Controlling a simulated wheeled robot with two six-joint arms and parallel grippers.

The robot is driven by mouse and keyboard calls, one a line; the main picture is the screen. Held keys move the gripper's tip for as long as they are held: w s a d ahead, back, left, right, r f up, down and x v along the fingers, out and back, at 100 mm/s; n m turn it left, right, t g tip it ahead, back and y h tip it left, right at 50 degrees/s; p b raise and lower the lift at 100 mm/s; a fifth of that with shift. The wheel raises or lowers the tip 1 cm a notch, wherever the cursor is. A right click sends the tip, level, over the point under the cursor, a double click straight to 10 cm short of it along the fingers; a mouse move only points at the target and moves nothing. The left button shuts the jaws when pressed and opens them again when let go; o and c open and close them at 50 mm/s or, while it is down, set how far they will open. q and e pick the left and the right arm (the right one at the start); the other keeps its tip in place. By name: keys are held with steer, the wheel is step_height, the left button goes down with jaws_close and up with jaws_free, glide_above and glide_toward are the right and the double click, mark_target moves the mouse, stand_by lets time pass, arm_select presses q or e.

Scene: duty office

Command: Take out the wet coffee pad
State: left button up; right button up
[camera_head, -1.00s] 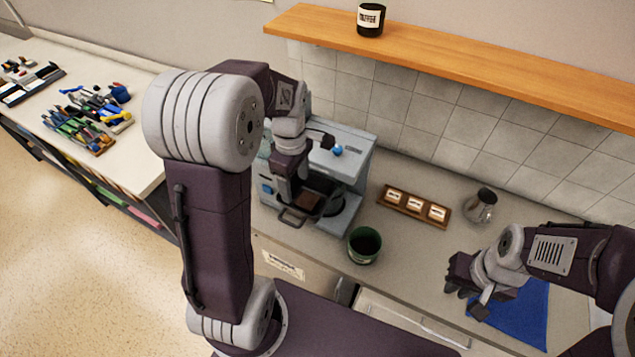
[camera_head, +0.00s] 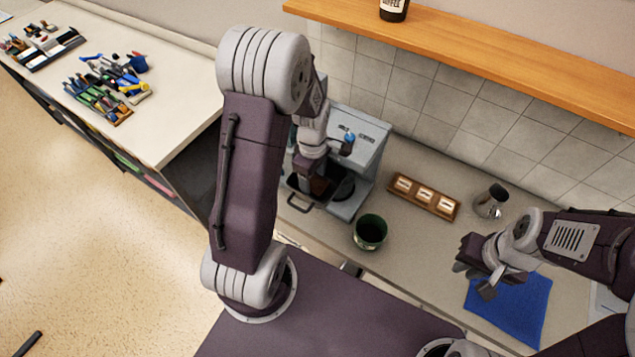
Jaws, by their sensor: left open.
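The grey-blue coffee machine (camera_head: 364,143) stands on the counter with a dark drawer (camera_head: 300,203) pulled out at its front. A brown patch (camera_head: 321,188), perhaps the coffee pad, shows in the drawer, partly hidden by my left gripper. My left gripper (camera_head: 309,184) points down at the drawer and is open; its fingertips are hard to make out, and I cannot tell whether they touch the pad. My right gripper (camera_head: 474,279) hangs over the left edge of a blue cloth (camera_head: 515,305), with nothing visible in it.
A dark green cup (camera_head: 370,232) stands just right of the drawer. A wooden tray with several small labelled containers (camera_head: 424,196) and a metal jug (camera_head: 491,201) stand behind it. A wooden shelf (camera_head: 480,55) runs above. A side counter (camera_head: 150,125) with tools lies left.

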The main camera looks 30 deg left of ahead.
mark_target(313, 183)
arm_select(q)
steer(key=shift+s+f, duration=0.15)
steer(key=shift+f, duration=0.3)
steer(key=c, duration=1.1)
step_height(313, 183, up, 10)
steer(key=shift+b, duration=0.95)
